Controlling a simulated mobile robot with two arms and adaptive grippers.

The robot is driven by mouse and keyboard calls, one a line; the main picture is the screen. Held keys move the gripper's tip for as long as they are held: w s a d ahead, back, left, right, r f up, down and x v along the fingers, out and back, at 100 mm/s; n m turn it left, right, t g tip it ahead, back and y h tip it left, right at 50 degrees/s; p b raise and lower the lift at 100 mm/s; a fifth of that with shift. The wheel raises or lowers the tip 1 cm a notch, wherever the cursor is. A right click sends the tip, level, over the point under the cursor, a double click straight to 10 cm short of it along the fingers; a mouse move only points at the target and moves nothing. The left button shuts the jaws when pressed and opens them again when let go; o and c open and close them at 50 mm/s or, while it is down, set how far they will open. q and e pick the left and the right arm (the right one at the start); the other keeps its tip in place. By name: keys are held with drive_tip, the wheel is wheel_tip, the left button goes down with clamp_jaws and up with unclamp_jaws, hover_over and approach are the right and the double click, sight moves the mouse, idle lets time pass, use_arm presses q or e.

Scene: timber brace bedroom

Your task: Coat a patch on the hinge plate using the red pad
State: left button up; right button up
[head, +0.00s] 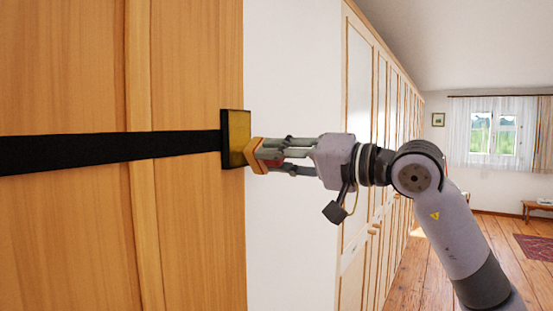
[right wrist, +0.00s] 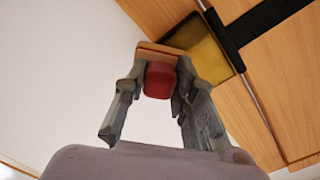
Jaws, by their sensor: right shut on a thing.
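The hinge plate (head: 235,140) is a dark square with a yellowish patch on its face, at the door's right edge. A black strap (head: 110,150) runs left from it across the wooden door. In the right wrist view the plate (right wrist: 212,62) is at the upper right, its patch yellow. My right gripper (head: 278,155) is shut on the red pad (right wrist: 158,82), whose red body shows between the fingers with an orange-brown layer at its front end. The pad's front overlaps the plate's lower right edge in the head view; I cannot tell whether they touch. My left gripper is out of view.
The wooden door (head: 70,230) fills the left. A white wall (head: 290,250) stands right of it, then a row of tall cupboards (head: 365,230). Open wooden floor (head: 500,235) lies at the right, with a dark red rug (head: 540,247).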

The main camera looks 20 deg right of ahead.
drive_tip(key=shift+s+a+b, duration=0.2)
drive_tip(key=shift+s+a, duration=0.55)
drive_tip(key=shift+a, duration=0.2)
drive_tip(key=shift+s+a+b, duration=0.25)
drive_tip(key=shift+s+a, duration=0.45)
drive_tip(key=shift+a, duration=0.3)
drive_tip(key=shift+s+a+b, duration=0.2)
drive_tip(key=shift+s+a, duration=0.55)
drive_tip(key=shift+a, duration=0.2)
drive_tip(key=shift+d, duration=0.1)
drive_tip(key=shift+b+v, duration=1.05)
drive_tip(key=shift+v, duration=1.85)
drive_tip(key=b+v, duration=0.1)
drive_tip(key=v, duration=0.2)
